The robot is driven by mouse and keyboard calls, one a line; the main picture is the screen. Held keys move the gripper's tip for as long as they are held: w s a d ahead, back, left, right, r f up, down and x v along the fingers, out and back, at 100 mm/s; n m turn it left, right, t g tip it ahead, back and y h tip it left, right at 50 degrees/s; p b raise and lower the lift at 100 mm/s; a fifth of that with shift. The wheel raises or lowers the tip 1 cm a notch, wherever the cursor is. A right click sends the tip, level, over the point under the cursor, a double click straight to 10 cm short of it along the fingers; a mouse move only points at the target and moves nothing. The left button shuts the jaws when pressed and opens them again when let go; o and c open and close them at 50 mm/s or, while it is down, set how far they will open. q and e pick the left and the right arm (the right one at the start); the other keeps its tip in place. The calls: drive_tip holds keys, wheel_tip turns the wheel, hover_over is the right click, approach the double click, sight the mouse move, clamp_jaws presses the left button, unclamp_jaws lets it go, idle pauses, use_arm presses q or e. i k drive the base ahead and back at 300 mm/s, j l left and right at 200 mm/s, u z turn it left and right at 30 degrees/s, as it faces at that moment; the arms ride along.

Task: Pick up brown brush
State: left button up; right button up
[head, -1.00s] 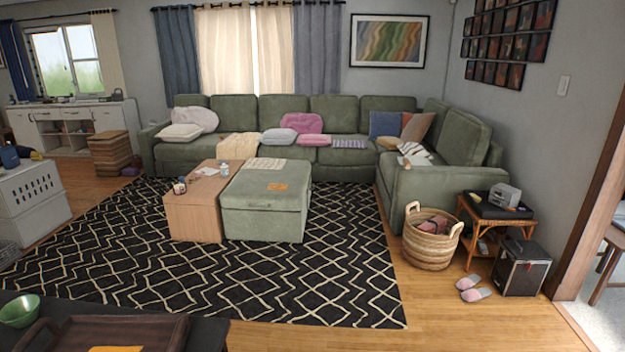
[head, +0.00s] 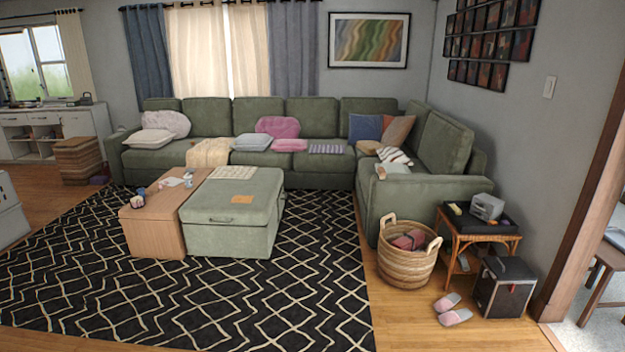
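I cannot make out a brown brush for certain in the head view. A flat orange-brown item (head: 242,199) lies on the green ottoman (head: 232,238). The rattan side table (head: 462,238) at the right holds a grey radio-like box (head: 487,207), a small yellowish item (head: 455,209) and a small dark item (head: 507,221). Neither of my grippers is in view.
A green sectional (head: 300,172) runs along the back and right. A wicker basket (head: 406,268), pink slippers (head: 454,317) and a black box (head: 503,288) stand on the wood floor at right. The patterned rug (head: 230,310) in front is clear.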

sight(382, 173)
drive_tip(key=i+l, duration=0.45)
drive_tip(key=i+l+z, duration=0.1)
drive_tip(key=i+l, duration=0.35)
drive_tip(key=i, duration=0.2)
drive_tip(key=i+l+z, duration=0.1)
drive_tip(key=i+l, duration=0.3)
drive_tip(key=i, duration=0.15)
drive_tip(key=i+l, duration=0.35)
drive_tip(key=i, duration=0.2)
drive_tip(key=i+l, duration=0.65)
drive_tip(key=i+l+z, duration=0.05)
